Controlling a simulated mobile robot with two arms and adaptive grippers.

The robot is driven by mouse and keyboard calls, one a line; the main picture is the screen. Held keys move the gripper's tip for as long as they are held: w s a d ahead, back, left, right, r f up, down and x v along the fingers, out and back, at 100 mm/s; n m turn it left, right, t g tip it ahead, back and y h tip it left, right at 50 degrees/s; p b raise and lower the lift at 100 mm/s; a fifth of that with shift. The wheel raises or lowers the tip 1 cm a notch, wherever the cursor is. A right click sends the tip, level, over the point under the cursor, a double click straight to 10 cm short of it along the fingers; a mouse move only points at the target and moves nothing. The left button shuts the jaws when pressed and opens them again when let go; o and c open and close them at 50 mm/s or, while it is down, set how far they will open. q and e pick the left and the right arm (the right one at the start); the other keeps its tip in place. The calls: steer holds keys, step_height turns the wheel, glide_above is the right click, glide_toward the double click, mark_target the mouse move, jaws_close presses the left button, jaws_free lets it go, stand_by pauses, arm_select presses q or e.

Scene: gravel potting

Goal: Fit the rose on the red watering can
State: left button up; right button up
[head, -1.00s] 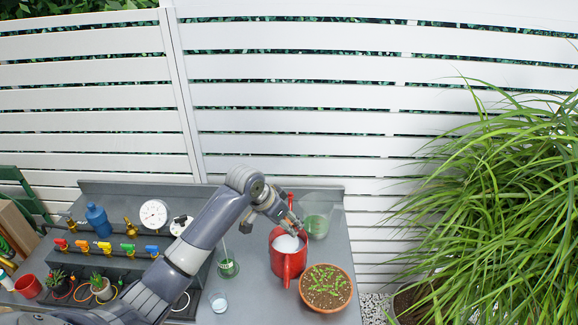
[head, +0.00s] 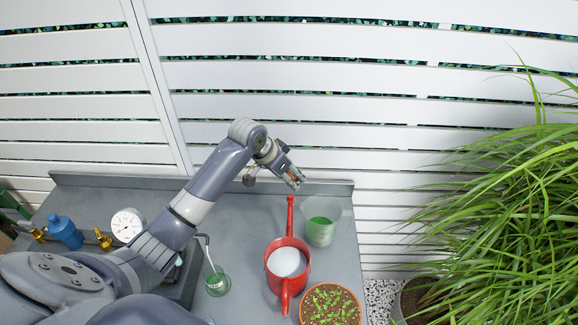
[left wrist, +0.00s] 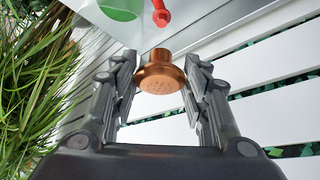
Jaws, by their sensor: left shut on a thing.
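The red watering can (head: 287,262) stands on the grey bench with pale liquid visible inside. Its long spout (head: 290,215) points toward the fence and ends in a free tip. My left gripper (head: 294,181) is in the air just beyond the spout tip, apart from it. In the left wrist view it is shut on the copper rose (left wrist: 160,75), whose perforated face shows toward the camera. The red spout tip (left wrist: 161,16) appears above the rose in that view, with a gap between them. My right gripper is out of view.
A clear container with green content (head: 320,228) stands right of the spout. A terracotta pot of seedlings (head: 330,306) is at the front right, and a small green glass vessel (head: 217,284) left of the can. The white fence (head: 300,110) is close behind.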

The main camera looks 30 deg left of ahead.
arm_select(q)
steer(key=shift+s+d+f, duration=0.2)
steer(key=shift+s+f, duration=0.05)
steer(key=shift+s, duration=0.15)
steer(key=shift+s+f, duration=0.2)
steer(key=shift+f, duration=0.1)
steer(key=f, duration=0.2)
steer(key=w+f, duration=0.1)
steer(key=shift+w+a+f, duration=0.1)
steer(key=shift+a+f, duration=0.05)
steer(key=shift+a, duration=0.2)
steer(key=shift+s+d, duration=0.2)
steer(key=shift+s, duration=0.05)
steer(key=shift+w+a+f, duration=0.1)
steer(key=shift+w, duration=0.05)
steer(key=shift+s, duration=0.25)
steer(key=shift+w+f, duration=0.1)
steer(key=shift+f, duration=0.65)
stand_by(1.3)
